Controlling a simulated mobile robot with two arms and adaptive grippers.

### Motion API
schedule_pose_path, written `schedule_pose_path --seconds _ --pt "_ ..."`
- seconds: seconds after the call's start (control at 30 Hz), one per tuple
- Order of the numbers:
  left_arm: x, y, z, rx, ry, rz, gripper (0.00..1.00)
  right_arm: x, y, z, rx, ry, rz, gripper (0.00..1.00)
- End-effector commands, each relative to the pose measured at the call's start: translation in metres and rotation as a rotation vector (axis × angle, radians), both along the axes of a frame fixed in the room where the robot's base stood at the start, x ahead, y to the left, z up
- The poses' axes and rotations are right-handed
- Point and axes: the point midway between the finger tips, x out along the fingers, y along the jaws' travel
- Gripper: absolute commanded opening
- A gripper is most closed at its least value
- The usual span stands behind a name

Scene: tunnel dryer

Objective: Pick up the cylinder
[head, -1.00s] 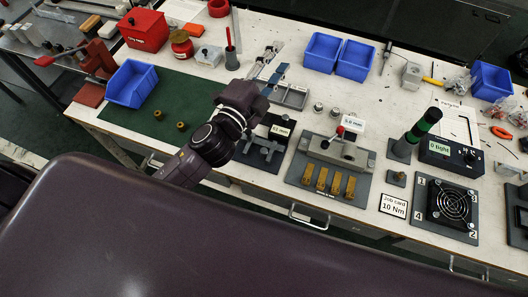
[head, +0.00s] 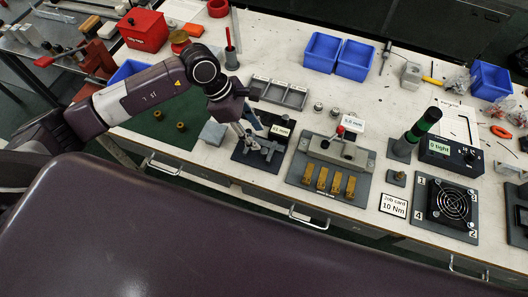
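Several pieces here are cylinder-shaped, and I cannot tell which one the task means. Two small brass cylinders, one on the left (head: 158,115) and one on the right (head: 181,126), stand on the green mat (head: 150,130). Two short silver cylinders, one on the left (head: 318,107) and one on the right (head: 335,113), stand on the white bench behind the brass-piece fixture. My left gripper (head: 249,127) points down over the dark fixture plate with a grey stand (head: 266,152). Its fingers look apart, with nothing clearly between them. My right gripper is out of view.
A grey divided tray (head: 279,93) lies behind the gripper. A grey block (head: 212,133) is left of the dark plate. The fixture with brass pieces (head: 328,180) is to the right. Blue bins (head: 338,54) stand at the back.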

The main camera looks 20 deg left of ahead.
Motion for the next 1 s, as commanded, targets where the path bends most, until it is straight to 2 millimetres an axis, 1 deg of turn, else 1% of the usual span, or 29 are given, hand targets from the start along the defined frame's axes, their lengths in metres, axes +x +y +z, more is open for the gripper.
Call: schedule_pose_path --seconds 0.07,0.27,0.37,0.5,0.6,0.73,0.93,0.97,1.0 --pt "0.000 0.004 -0.005 0.021 0.003 -0.004 0.37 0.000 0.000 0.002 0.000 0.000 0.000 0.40" --pt "0.000 -0.005 -0.024 0.020 0.004 -0.006 0.37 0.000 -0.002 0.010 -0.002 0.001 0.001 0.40" --pt "-0.001 -0.009 -0.033 0.019 0.006 -0.004 0.37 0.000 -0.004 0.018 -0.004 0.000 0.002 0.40" --pt "-0.003 -0.017 -0.053 0.017 0.007 -0.003 0.37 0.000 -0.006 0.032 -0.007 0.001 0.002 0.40" --pt "-0.001 -0.021 -0.066 0.017 0.004 -0.004 0.37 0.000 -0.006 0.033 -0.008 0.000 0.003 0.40" --pt "0.000 -0.023 -0.073 0.018 0.003 -0.003 0.37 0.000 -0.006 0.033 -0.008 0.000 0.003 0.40" --pt "0.000 -0.024 -0.074 0.017 0.002 -0.004 0.37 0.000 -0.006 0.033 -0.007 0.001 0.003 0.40" --pt "0.000 -0.024 -0.074 0.017 0.002 -0.004 0.35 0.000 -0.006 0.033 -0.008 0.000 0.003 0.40" --pt "0.000 -0.023 -0.074 0.017 0.002 -0.004 0.31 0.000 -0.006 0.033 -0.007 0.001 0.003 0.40"
